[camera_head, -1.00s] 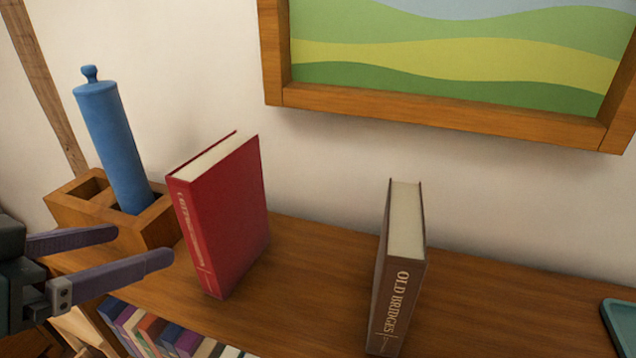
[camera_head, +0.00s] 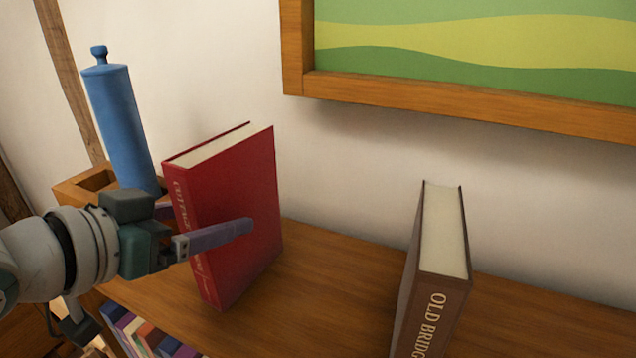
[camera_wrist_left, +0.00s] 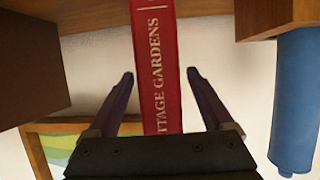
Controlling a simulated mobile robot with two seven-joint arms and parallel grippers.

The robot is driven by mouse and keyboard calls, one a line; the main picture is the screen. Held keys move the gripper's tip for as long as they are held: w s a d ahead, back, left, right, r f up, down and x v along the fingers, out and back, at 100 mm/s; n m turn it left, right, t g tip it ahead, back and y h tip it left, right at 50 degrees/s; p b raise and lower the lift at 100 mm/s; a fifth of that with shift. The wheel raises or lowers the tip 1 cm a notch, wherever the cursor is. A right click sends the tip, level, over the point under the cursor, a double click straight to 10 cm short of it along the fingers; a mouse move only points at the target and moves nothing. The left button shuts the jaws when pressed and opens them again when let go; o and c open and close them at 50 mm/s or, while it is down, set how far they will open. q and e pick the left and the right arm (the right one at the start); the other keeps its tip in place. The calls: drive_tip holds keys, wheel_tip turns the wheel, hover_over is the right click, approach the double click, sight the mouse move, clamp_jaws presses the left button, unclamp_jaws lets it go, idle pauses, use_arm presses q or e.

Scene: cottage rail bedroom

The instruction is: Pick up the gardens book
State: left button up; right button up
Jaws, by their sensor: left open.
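The red gardens book (camera_head: 240,210) stands upright on the wooden shelf top, its spine toward me. In the left wrist view its red spine (camera_wrist_left: 158,60) reads "...TTAGE GARDENS" and lies between the two fingers. My left gripper (camera_head: 205,225) is open around the book, with one finger in front of its right cover. The other finger is mostly hidden behind the book in the head view. In the left wrist view my left gripper (camera_wrist_left: 160,82) shows a gap on both sides of the spine. My right gripper is not in view.
A brown "Old Bridges" book (camera_head: 437,275) stands to the right on the shelf top (camera_head: 325,285). A wooden divided box (camera_head: 75,190) with a blue cylinder (camera_head: 122,130) stands just left. A framed picture (camera_head: 460,98) hangs on the wall behind. Books fill the shelf below.

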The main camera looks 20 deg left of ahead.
use_arm(q)
drive_tip(key=shift+x, duration=1.1)
clamp_jaws()
drive_tip(key=shift+r, duration=0.2)
